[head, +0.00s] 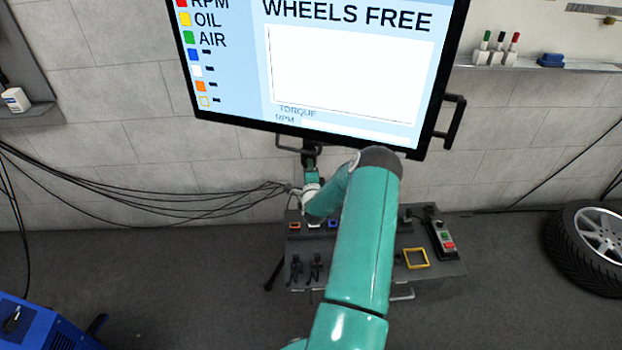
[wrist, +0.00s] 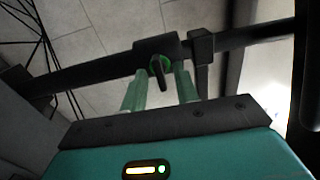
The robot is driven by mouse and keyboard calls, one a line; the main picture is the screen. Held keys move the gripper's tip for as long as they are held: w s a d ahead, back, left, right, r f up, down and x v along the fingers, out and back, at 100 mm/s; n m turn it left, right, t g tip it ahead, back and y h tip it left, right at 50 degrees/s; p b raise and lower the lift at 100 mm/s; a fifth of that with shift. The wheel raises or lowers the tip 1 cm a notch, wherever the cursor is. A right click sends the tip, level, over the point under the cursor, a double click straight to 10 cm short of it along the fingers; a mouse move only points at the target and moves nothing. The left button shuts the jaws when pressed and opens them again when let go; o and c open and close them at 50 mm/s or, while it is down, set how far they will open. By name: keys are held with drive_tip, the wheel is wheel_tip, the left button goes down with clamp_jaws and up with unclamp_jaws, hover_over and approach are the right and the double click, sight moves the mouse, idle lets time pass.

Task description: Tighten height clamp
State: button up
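The height clamp is a small black lever on a green ring (wrist: 160,66), set on a dark post that crosses the wrist view. My gripper (wrist: 161,80) has its two pale green fingers apart, one on each side of the lever. The lever sits between the fingertips; I cannot tell whether either finger touches it. In the head view my gripper (head: 310,161) is just below the monitor, at the monitor's stand. The clamp is too small and covered to make out there.
The large monitor (head: 350,75) hangs above my gripper and shows "WHEELS FREE". A grey console (head: 440,283) with switches, a yellow frame (head: 416,258) and a button box (head: 440,234) stands below. Cables (head: 150,200) run along the wall at left. A tyre (head: 575,260) lies at right.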

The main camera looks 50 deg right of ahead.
drive_tip(key=v, duration=1.3)
drive_tip(key=shift+s, duration=0.2)
drive_tip(key=shift+a, duration=0.15)
